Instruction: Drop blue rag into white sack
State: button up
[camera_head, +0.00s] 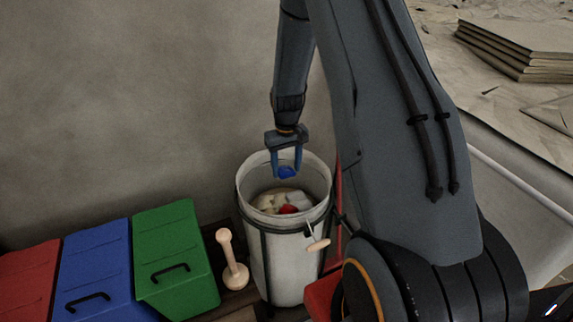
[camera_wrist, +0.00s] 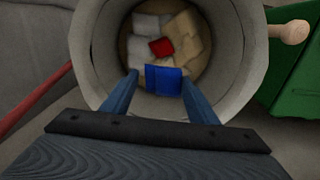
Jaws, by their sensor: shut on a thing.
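My gripper (camera_head: 286,172) is over the mouth of the white sack (camera_head: 285,262), fingers pointing down, and shut on the blue rag (camera_head: 287,172). In the wrist view the blue rag (camera_wrist: 164,80) shows between the two fingertips of my gripper (camera_wrist: 160,82), with the round opening of the white sack (camera_wrist: 245,60) around it. The rag hangs above the sack's contents, at about rim height. Inside the sack lie several pale cloths (camera_wrist: 150,25) and a red cloth (camera_wrist: 162,47).
A wooden peg-shaped piece (camera_head: 232,260) stands left of the sack. Green (camera_head: 175,255), blue (camera_head: 95,270) and red (camera_head: 28,285) lidded bins stand further left. A dark stand holds the sack. A table with stacked folded cloths (camera_head: 520,48) is at the right.

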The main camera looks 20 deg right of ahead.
aim_at(287, 169)
jog(key=shift+f+b, duration=1.25)
jog(key=shift+f, duration=1.1)
jog(key=o, duration=1.1)
jog(key=shift+r, duration=0.1)
notch_tip(287, 169, up, 7)
jog(key=shift+f+b, duration=0.1)
jog(key=shift+b, duration=0.85)
jog(key=shift+r, duration=0.45)
